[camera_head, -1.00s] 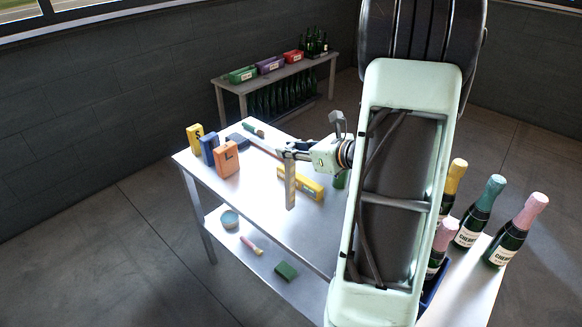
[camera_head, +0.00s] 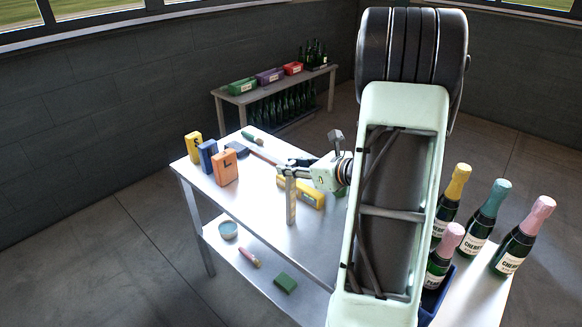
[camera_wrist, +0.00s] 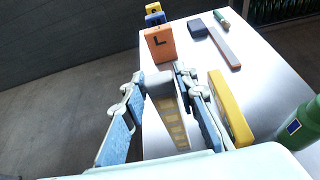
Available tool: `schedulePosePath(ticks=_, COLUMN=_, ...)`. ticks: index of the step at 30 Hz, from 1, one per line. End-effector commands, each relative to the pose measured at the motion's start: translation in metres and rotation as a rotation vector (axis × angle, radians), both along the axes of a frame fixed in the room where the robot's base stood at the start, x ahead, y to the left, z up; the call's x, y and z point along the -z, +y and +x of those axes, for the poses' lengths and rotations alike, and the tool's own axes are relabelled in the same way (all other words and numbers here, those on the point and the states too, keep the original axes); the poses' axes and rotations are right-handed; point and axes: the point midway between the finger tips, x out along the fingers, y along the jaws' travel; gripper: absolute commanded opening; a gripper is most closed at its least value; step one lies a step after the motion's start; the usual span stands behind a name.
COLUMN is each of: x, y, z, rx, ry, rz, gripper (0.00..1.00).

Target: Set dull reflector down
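The dull reflector appears to be the upright grey bar with yellowish patches (camera_head: 291,203) that hangs below my gripper (camera_head: 289,168). In the wrist view the bar (camera_wrist: 174,122) has a rounded grey top between the two fingertips (camera_wrist: 159,78). The fingers look closed on this top, one on each side. The bar points down over the bare front part of the white table (camera_head: 255,205). Whether its lower end touches the table is not clear.
A yellow block (camera_head: 311,197) lies just right of the bar. Orange (camera_head: 224,168), blue (camera_head: 207,153) and yellow (camera_head: 193,146) lettered boxes stand at the left. A long-handled tool (camera_wrist: 222,46) lies behind. Capped bottles (camera_head: 520,240) stand at the right.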

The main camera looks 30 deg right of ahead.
Motion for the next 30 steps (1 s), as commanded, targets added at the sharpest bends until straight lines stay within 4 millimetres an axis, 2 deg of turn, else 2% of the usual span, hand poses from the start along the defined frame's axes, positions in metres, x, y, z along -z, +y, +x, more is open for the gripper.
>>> schedulePosePath(ticks=3, x=0.000, y=0.000, z=0.000, rx=0.000, ry=0.000, rz=0.000, gripper=0.39)
schedulePosePath(ticks=14, x=-0.006, y=0.000, z=0.000, rx=0.000, ry=0.000, rz=0.000, gripper=0.39)
schedulePosePath(ticks=30, x=-0.043, y=-0.033, z=-0.091, rx=0.002, ry=-0.001, rz=-0.002, gripper=0.39)
